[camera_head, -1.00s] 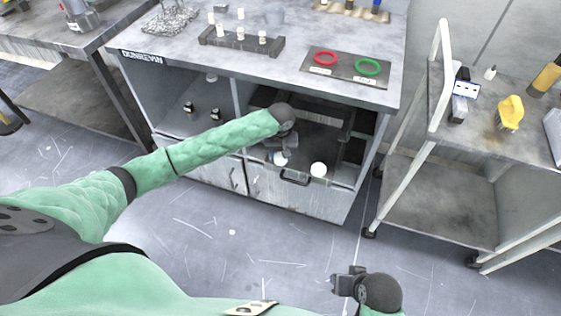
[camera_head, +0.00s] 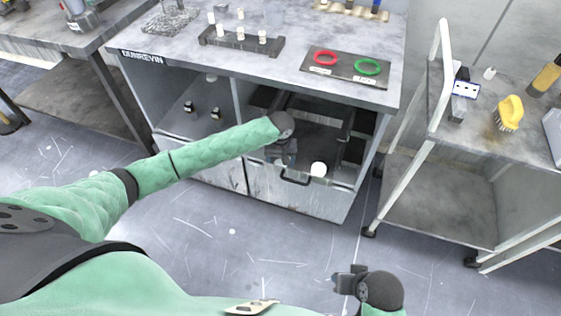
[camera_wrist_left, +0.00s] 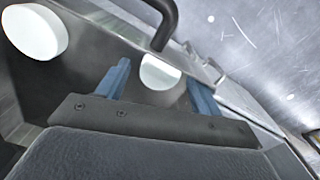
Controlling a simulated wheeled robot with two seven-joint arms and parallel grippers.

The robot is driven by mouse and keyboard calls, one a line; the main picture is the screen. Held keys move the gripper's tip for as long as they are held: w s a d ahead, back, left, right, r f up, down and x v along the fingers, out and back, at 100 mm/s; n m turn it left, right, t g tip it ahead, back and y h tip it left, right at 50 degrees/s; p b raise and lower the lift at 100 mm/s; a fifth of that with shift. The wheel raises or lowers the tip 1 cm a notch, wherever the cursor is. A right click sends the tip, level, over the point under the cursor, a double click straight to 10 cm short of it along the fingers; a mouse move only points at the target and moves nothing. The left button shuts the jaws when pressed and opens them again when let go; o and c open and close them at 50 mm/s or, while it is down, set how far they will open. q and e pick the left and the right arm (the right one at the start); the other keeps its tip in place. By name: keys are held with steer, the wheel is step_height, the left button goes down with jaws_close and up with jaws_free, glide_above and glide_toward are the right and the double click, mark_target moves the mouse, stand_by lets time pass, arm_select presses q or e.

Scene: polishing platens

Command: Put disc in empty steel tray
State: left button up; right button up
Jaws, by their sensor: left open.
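A white disc (camera_head: 318,169) stands in the open drawer (camera_head: 345,172) under the workbench. In the left wrist view it is probably the big white disc (camera_wrist_left: 35,32) at upper left. Another white disc (camera_wrist_left: 160,72) lies between the blue fingers of my left gripper (camera_wrist_left: 162,84) in that view; my gripper hides it in the head view. My left gripper (camera_head: 281,157) is open and reaches down into the drawer near its front. My right gripper (camera_head: 345,283) hangs over the floor, away from the bench; its jaws are unclear. I cannot pick out an empty steel tray.
A black handle (camera_head: 295,181) is on the drawer front, close to my left gripper. The benchtop carries a dark rack (camera_head: 241,41) with white pieces and a board with a red ring (camera_head: 326,58) and a green ring (camera_head: 367,67). A cart (camera_head: 475,130) stands at right.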

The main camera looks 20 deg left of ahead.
mark_target(281, 164)
arm_select(q)
step_height(281, 164, up, 6)
steer(key=shift+r, duration=0.25)
steer(key=shift+s+d, duration=0.15)
steer(key=shift+d, duration=0.05)
steer(key=s+d+f+m, duration=0.1)
steer(key=s+d, duration=0.1)
steer(key=s+d+f+h, duration=0.1)
steer(key=s+d, duration=0.2)
steer(key=s+d+f+m, duration=0.1)
steer(key=s+d, duration=0.2)
steer(key=shift+s+d+f+m+h, duration=0.2)
steer(key=shift+s+m+h, duration=0.1)
steer(key=shift+h, duration=0.1)
steer(key=s+d+m+t+h, duration=0.1)
steer(key=s+d+m, duration=0.15)
steer(key=s, duration=0.65)
steer(key=s+d+m+t+h, duration=0.1)
steer(key=s+d, duration=0.3)
steer(key=s, duration=0.4)
steer(key=s+a+r+t, duration=0.1)
steer(key=s+a, duration=0.3)
steer(key=s, duration=0.6)
steer(key=shift+a+r+t+y, duration=0.2)
steer(key=shift+a+t+y, duration=0.1)
steer(key=shift+a, duration=0.05)
arm_select(e)
steer(key=shift+w+a+f, duration=0.1)
steer(key=shift+a+f, duration=0.25)
